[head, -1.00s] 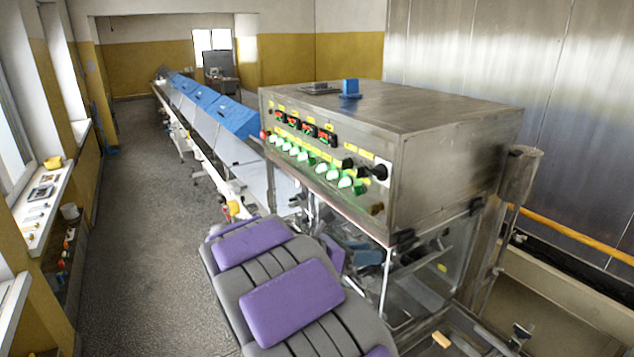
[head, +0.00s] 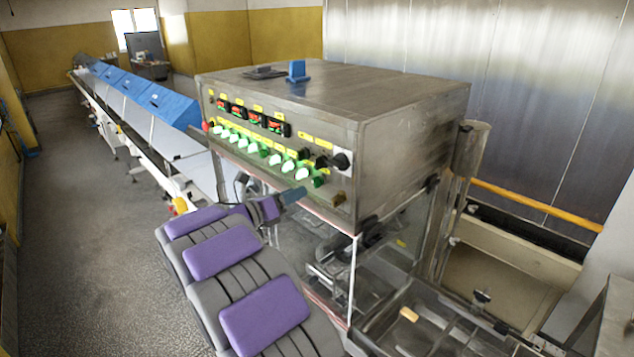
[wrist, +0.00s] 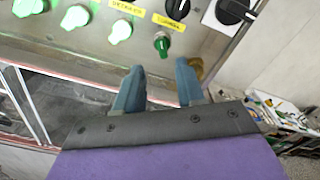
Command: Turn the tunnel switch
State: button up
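The control panel (head: 262,150) on the steel cabinet carries a row of green knobs, one of them a light green knob (head: 302,174), and a dark green knob (head: 317,182) at the right end. Black knobs and a large black rotary switch (head: 341,161) sit above right. My gripper (head: 299,192) is just below the panel's knobs. In the wrist view its two blue fingers (wrist: 159,88) are apart with nothing between them. The dark green knob (wrist: 162,45) is ahead of the gap, with the large black switch (wrist: 232,12) to the right.
A brass-coloured fitting (head: 339,199) sits at the panel's lower right. Glass panes (head: 385,265) stand under the cabinet. A long conveyor with blue covers (head: 165,105) runs back on the left. The floor (head: 80,220) left of it is open.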

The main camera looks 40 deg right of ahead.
aim_at(314, 184)
jog(key=d, duration=0.5)
jog(key=d+p, duration=0.1)
jog(key=d, duration=0.2)
jog(key=shift+w+r, duration=0.1)
jog(key=shift+w, duration=0.15)
jog(key=shift+s+a, duration=0.1)
jog(key=shift+w+a+r, duration=0.15)
jog(key=shift+w+a, duration=0.05)
jog(key=shift+a, duration=0.75)
jog(key=shift+c, duration=1.1)
jog(key=shift+a+r, duration=0.1)
jog(key=shift+a, duration=0.2)
jog(key=shift+c, duration=0.7)
jog(key=shift+s+a, duration=0.1)
jog(key=shift+a, duration=0.05)
jog(key=shift+c, duration=1.5)
jog(key=shift+s+d, duration=0.1)
jog(key=shift+d, duration=0.25)
grip_shut()
